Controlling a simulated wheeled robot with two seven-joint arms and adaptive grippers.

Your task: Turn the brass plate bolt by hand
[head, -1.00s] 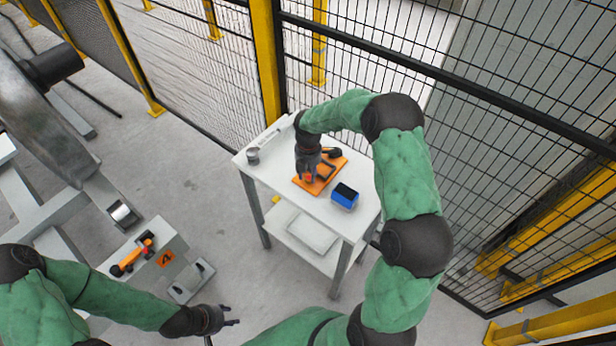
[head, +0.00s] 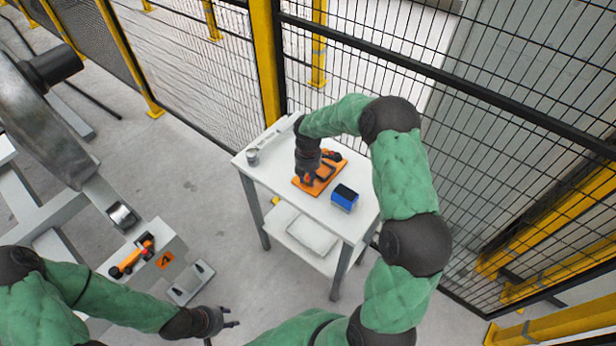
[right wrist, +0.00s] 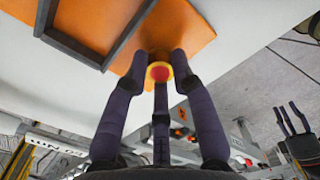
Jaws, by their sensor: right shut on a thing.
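My right gripper (head: 315,177) is over an orange plate (head: 300,184) on the white table. In the right wrist view its dark fingers (right wrist: 160,75) are shut around a small round part (right wrist: 159,72) with a yellow rim and a red middle, against the orange plate (right wrist: 180,30). I cannot tell for sure whether this is the brass plate bolt; the fingers hide its sides. A dark rectangular frame (right wrist: 125,45) lies on the plate beside it. My left gripper (head: 232,318) is open and empty, low in the head view, away from the table.
A blue box (head: 344,200) with a dark top and a small grey cup (head: 252,157) stand on the white table (head: 290,212). A mesh fence (head: 420,90) runs close behind it. At left are an orange tool (head: 130,260) on a grey block and a large metal wheel (head: 40,120).

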